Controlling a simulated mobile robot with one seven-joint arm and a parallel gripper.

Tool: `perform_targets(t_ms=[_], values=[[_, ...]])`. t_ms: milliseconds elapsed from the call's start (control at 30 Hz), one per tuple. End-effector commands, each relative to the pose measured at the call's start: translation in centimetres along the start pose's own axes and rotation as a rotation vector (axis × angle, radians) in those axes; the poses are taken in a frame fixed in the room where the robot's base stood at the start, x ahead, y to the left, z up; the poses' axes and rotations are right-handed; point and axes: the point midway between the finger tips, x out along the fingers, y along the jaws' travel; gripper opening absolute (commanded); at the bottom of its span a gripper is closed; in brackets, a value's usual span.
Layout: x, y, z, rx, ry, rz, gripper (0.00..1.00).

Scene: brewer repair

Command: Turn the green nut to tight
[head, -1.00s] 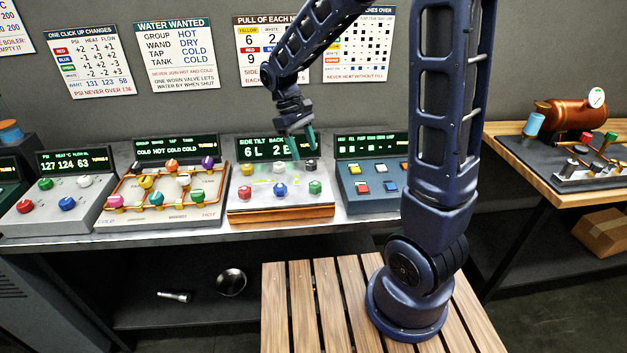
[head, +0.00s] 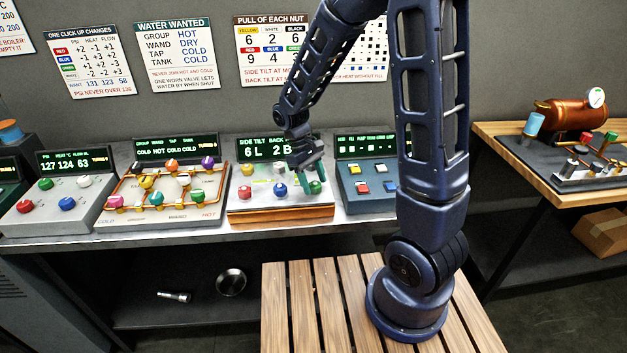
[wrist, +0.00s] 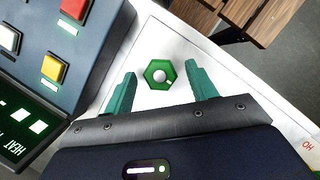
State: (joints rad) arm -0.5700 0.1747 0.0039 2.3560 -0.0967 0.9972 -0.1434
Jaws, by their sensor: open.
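The green nut (wrist: 158,75) is a hexagon around a pale stud and shows in full between my fingers in the wrist view. In the head view the green nut (head: 316,187) is at the right front of the nut panel (head: 250,213), close below my fingers. My gripper (wrist: 158,90) is open, with one teal finger on each side of the nut. Gaps show between the nut and both fingers, and how high the fingers are above it is hard to tell. In the head view my gripper (head: 307,172) points down over the panel's right side.
The red nut (head: 243,193), blue nut (head: 280,189) and yellow nut (head: 246,169) sit on the same panel. Its display (head: 264,147) reads 6L 2B. A blue button box (head: 365,187) stands close on the right. A nut pull chart (head: 275,50) hangs behind.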

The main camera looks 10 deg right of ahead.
Motion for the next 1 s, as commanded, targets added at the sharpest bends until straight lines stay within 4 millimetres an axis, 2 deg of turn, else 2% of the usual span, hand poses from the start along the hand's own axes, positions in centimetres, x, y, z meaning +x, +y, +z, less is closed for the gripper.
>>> perform_targets(t_ms=[267,400,500,767,1000], values=[[0.08,0.00,0.01,0.000,0.000,0.000,0.55],[0.07,0.00,0.01,0.000,0.000,0.000,0.27],[0.07,0.00,0.01,0.000,0.000,0.000,0.12],[0.07,0.05,0.02,0.023,-0.001,-0.010,0.12],[0.07,0.15,0.03,0.130,-0.001,-0.055,0.12]])
